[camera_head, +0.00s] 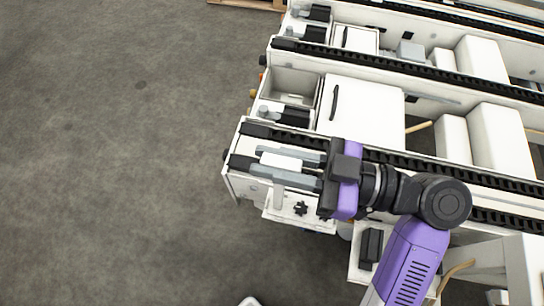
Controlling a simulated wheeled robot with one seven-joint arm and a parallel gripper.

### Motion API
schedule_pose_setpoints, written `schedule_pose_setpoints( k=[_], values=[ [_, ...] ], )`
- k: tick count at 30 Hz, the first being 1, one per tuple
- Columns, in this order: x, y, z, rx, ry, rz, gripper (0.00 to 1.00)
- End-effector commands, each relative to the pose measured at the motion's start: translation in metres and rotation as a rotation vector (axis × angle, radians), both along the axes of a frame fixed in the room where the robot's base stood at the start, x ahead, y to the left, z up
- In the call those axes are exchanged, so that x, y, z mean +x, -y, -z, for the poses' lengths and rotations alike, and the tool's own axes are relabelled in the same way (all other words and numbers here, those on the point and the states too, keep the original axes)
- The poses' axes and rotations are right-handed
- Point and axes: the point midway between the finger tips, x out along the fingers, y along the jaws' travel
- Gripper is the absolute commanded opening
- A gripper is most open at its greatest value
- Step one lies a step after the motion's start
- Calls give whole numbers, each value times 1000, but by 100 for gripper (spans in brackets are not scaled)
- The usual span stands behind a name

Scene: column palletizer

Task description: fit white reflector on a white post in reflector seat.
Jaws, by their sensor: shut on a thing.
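My gripper (277,163) reaches left over the front left end of the nearest conveyor. Its two grey fingers are closed on a small white block, which looks like the white reflector (285,161). A short pale upright piece (278,196) shows just below the fingers, against a white box on the conveyor's near side. I cannot tell whether it is the reflector's post or part of the machine. The reflector seat cannot be made out clearly, and the fingers cover part of this area.
The nearest conveyor's black chain rail (395,157) runs past my wrist. Similar conveyors with white covers (360,105) lie behind it. A white box with black star knobs (300,208) hangs on the near side. The grey floor (110,150) at left is clear.

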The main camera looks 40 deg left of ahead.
Motion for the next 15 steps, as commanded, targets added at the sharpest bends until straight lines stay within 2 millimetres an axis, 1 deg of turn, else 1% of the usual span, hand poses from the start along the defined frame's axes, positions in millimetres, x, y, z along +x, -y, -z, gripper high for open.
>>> schedule_pose_setpoints(
  k=[6, 7, 10, 15],
  values=[
    [0, 0, 0, 0, 0, 0, 0],
    [0, 0, 0, 0, 0, 0, 24],
    [0, 0, 0, 0, 0, 0, 44],
    [0, 0, 0, 0, 0, 0, 44]
  ],
)
